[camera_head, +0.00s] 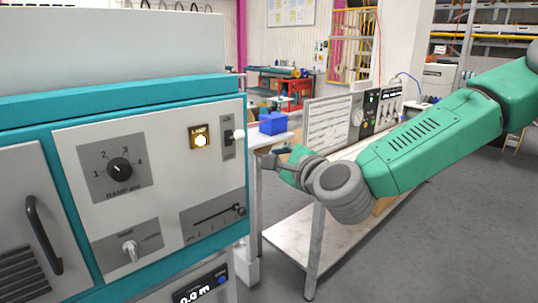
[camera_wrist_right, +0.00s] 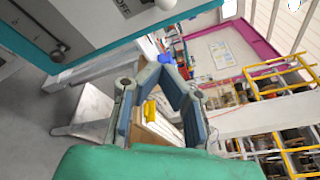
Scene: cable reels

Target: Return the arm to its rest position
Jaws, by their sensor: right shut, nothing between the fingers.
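My right arm comes in from the right in the head view, green with grey joints. Its right gripper (camera_head: 274,160) is beside the right edge of the teal and white control cabinet (camera_head: 85,135), in front of the table behind. In the wrist view the two grey-blue fingers of this gripper (camera_wrist_right: 163,64) come together at their tips, with nothing held between them. The gap further back between the fingers only shows background. My left gripper is in neither view.
A blue bin (camera_head: 272,123) stands behind the gripper. A bench (camera_head: 290,238) is below the arm. Grey floor (camera_head: 440,230) is clear at right.

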